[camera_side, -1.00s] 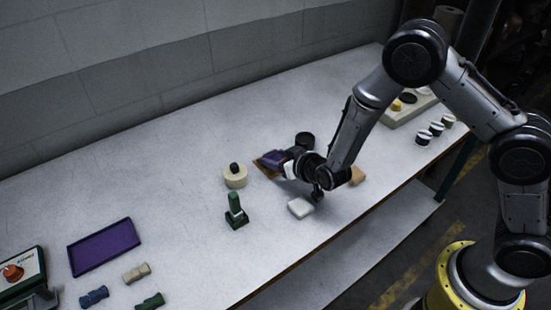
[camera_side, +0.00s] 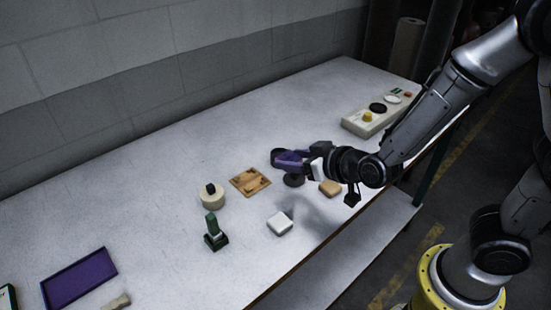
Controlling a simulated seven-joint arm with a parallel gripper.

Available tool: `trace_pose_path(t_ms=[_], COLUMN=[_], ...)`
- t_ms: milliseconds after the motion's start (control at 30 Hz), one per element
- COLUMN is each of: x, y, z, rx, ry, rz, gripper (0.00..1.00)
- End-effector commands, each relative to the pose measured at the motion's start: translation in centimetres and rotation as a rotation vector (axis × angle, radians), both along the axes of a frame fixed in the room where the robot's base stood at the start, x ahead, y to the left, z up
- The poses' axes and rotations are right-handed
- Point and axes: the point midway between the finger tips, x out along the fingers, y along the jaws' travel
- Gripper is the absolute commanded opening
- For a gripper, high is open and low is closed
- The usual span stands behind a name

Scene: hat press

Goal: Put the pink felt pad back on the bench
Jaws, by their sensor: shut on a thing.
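My gripper (camera_side: 291,161) is at the right-middle of the bench (camera_side: 160,180), low over its surface, pointing left. Purple shows at its end, and I cannot tell whether this is the fingers or a held thing. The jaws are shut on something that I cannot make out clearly. A dark round shape (camera_side: 293,181) shows just below the jaws. I cannot tell whether it touches them or lies on the bench. No plainly pink pad can be made out. A dark round cup (camera_side: 278,155) stands behind the jaws, partly hidden.
A wooden board (camera_side: 250,180) lies left of my gripper. Near it are a cream round block with a dark knob (camera_side: 212,199), a green stamp-like tool (camera_side: 215,235), a white block (camera_side: 280,222) and a tan block (camera_side: 330,188). A purple tray (camera_side: 80,279) is at lower left, a control box (camera_side: 370,117) at right.

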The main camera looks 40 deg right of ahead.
Motion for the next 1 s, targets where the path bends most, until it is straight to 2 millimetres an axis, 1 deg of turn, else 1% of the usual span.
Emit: trace_pose_path(t_ms=[100, 233, 267, 600, 700, 767, 1000], x=[-1.1, -1.4, -1.5, -4.3, -4.9, -5.2, -5.4], y=[-0.2, -0.4, -0.5, -1.4, -1.5, -1.5, -1.4], z=[0.6, 1.2, 1.0, -3.1, -3.9, -4.4, -7.9], rx=[0.000, 0.002, -0.001, -0.002, -0.001, -0.002, -0.003], ry=[-0.002, -0.003, -0.001, 0.002, 0.001, 0.000, 0.004], rz=[0.000, -0.011, -0.018, -0.015, -0.008, -0.004, 0.001], gripper=[0.06, 0.06, 0.06, 0.06, 0.06, 0.06, 0.06])
